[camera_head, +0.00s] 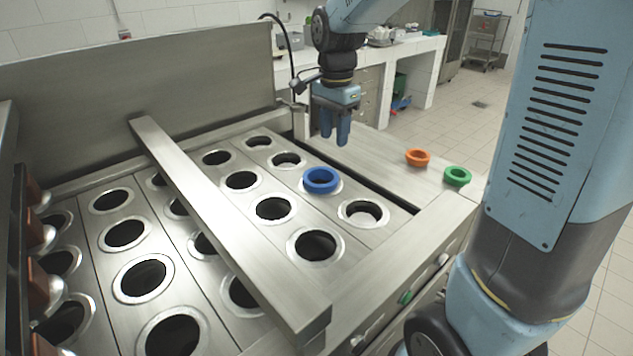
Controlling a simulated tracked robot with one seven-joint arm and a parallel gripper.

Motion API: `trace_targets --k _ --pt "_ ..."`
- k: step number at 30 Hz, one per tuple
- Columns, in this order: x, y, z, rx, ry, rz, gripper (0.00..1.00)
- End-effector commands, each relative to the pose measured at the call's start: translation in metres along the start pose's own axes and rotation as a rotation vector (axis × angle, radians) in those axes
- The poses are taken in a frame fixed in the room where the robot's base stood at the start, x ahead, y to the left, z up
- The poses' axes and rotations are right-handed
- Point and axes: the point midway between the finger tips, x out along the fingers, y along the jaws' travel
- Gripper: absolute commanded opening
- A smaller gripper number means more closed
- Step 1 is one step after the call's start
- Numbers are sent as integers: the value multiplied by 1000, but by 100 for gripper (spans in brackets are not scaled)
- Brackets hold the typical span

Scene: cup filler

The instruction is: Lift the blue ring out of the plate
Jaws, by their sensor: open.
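The blue ring (321,187) sits in a hole of the steel plate (335,231), in the row of holes nearest the right-hand counter. Its wide rim stands above the plate. My gripper (335,143) is above and slightly behind the blue ring, fingers pointing down. The fingers are apart and empty, and they do not touch the ring. The lower part of the ring is hidden in the hole.
An orange ring (418,157) and a green ring (457,176) lie on the flat steel surface to the right. A raised steel bar (220,220) crosses the plates left of the blue ring. Several empty holes surround it. A tall steel panel (150,95) stands behind.

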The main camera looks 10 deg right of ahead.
Motion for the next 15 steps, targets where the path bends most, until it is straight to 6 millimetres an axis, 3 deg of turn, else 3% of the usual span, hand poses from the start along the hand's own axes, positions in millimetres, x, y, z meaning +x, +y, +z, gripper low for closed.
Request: trace_targets --k 15 --pt "76 -1 0 5 -2 5 41"
